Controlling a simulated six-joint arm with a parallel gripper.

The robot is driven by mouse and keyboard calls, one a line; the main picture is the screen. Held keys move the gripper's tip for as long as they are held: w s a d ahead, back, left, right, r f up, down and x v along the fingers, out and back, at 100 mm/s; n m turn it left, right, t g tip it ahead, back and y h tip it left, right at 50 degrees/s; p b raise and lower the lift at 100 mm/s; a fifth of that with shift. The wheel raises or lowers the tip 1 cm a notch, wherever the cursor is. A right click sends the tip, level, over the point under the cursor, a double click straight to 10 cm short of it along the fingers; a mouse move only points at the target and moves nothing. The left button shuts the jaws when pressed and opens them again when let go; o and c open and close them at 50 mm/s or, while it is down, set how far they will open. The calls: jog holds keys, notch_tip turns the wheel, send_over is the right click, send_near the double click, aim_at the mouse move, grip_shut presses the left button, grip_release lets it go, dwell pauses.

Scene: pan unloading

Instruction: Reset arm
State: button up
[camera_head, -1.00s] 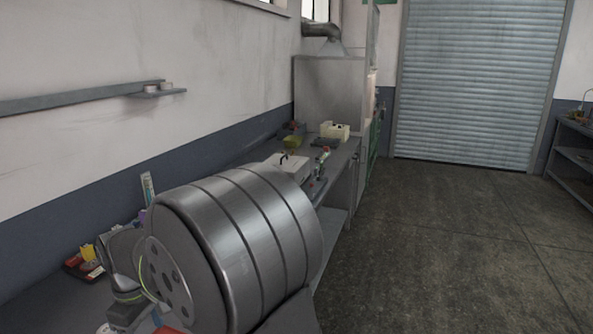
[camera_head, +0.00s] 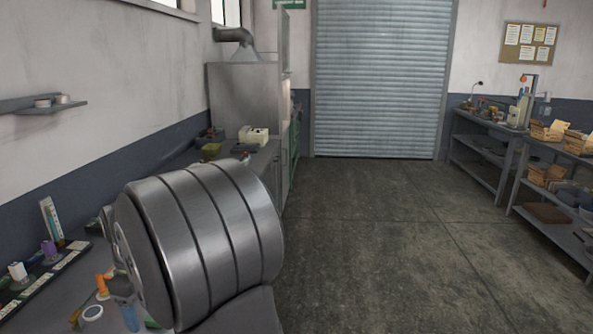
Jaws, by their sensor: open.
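A large ribbed metal part of my arm fills the lower left of the head view. My gripper is not visible, and the arm hides part of the workbench (camera_head: 58,306). On the bench left of the arm stand a purple item (camera_head: 48,248) and a white item (camera_head: 17,271), both along a dark strip. An orange item (camera_head: 101,283), a small round white-topped item (camera_head: 92,313) and a blue item (camera_head: 130,318) are close beside the arm. No pan is visible.
A cream box (camera_head: 254,134) stands at the bench's far end by a grey cabinet (camera_head: 243,95). A roller shutter (camera_head: 380,80) closes the back. Shelves (camera_head: 486,172) with boxes stand at right. The middle floor (camera_head: 375,230) is clear.

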jog(key=w+d+m, duration=0.1)
jog(key=w+d, duration=0.2)
jog(key=w, duration=0.2)
jog(key=s+a+f, duration=0.1)
jog(key=a+f, duration=0.1)
jog(key=a, duration=0.1)
jog(key=s+a+f, duration=0.2)
jog(key=a+f, duration=0.1)
jog(key=a, duration=0.1)
jog(key=s+a+f, duration=0.1)
jog(key=a+f, duration=0.1)
jog(key=a, duration=0.2)
jog(key=shift+s+f, duration=0.35)
jog(key=shift+s, duration=0.05)
jog(key=shift+f, duration=0.6)
